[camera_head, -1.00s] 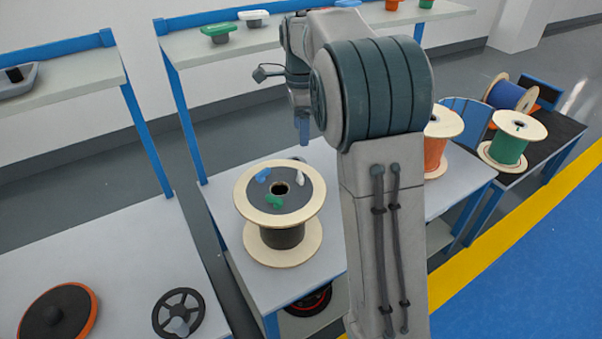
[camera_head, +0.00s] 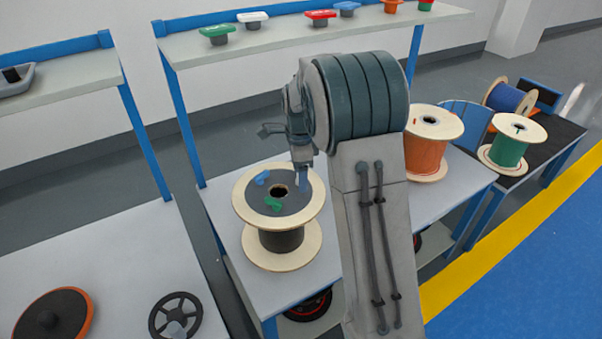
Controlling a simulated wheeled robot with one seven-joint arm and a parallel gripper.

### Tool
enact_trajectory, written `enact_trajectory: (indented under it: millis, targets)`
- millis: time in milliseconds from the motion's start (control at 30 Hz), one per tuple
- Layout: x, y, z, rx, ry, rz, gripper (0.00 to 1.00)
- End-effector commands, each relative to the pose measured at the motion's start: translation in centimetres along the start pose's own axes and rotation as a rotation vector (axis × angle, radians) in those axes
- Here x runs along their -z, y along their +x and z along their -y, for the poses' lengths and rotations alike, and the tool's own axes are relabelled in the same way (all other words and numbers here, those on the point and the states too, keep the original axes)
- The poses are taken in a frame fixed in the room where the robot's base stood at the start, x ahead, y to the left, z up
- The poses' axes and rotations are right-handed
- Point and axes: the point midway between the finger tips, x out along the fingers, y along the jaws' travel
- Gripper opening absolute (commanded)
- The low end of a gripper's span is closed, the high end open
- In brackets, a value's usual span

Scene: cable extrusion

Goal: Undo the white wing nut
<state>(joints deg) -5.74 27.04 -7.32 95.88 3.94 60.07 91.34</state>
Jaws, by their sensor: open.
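The black cable spool (camera_head: 282,240) with pale wooden flanges stands upright on the grey table. A blue wing nut (camera_head: 262,177) and a green wing nut (camera_head: 273,204) sit on its dark top, around the centre hole. The white wing nut's place, at the right of the top, is now behind my gripper, so I cannot see the nut clearly. My gripper (camera_head: 303,181) is open and points down, its blue-grey fingers low over that right part of the spool top. Whether the fingers touch the nut cannot be told.
An orange spool (camera_head: 427,155) and a green spool (camera_head: 508,150) stand to the right. Behind is a shelf (camera_head: 285,40) with several coloured handled parts. A black handwheel (camera_head: 160,318) and an orange-rimmed disc (camera_head: 68,305) lie on the left table.

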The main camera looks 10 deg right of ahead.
Motion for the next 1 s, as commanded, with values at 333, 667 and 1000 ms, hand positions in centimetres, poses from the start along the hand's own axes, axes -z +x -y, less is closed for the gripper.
enact_trajectory:
  millis: [333, 667, 1000]
  targets:
    - [-0.01, 0.06, 0.0, 0.0, 0.0, 0.0, 0.39]
    - [-0.01, 0.02, 0.01, 0.001, -0.011, 0.0, 0.2]
    - [0.11, -0.09, 0.07, 0.001, -0.168, -0.007, 0.2]
